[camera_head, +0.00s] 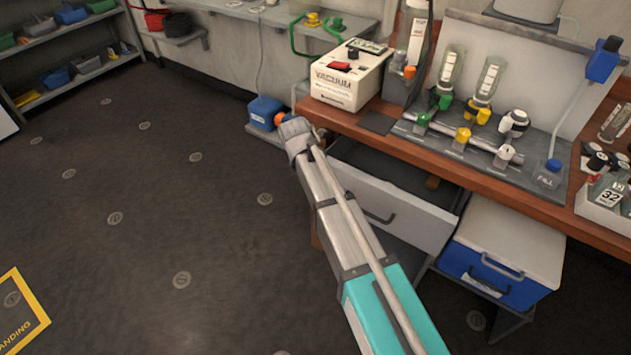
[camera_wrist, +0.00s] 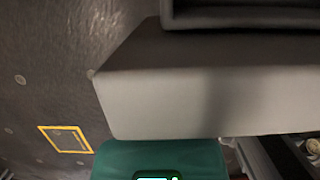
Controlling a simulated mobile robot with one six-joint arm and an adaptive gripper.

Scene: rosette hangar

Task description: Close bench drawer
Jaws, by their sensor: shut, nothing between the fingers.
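The bench drawer (camera_head: 420,222) sits under the wooden bench top in the head view. It is pulled out, and its dark inside shows behind the pale front. Its dark handle (camera_head: 379,217) is on the front. My arm crosses in front of the drawer's left part and hides it. The arm's visible far end is a grey joint near the bench's left corner. My gripper's fingers do not show in either view. The wrist view shows a large pale block close up, which I cannot identify for sure.
The bench top (camera_head: 480,180) carries a white vacuum box (camera_head: 349,76) and bottles on a valve plate. A blue cooler with a pale lid (camera_head: 502,255) stands right of the drawer. A blue container (camera_head: 263,112) is beyond the bench's left end. The floor at left is clear.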

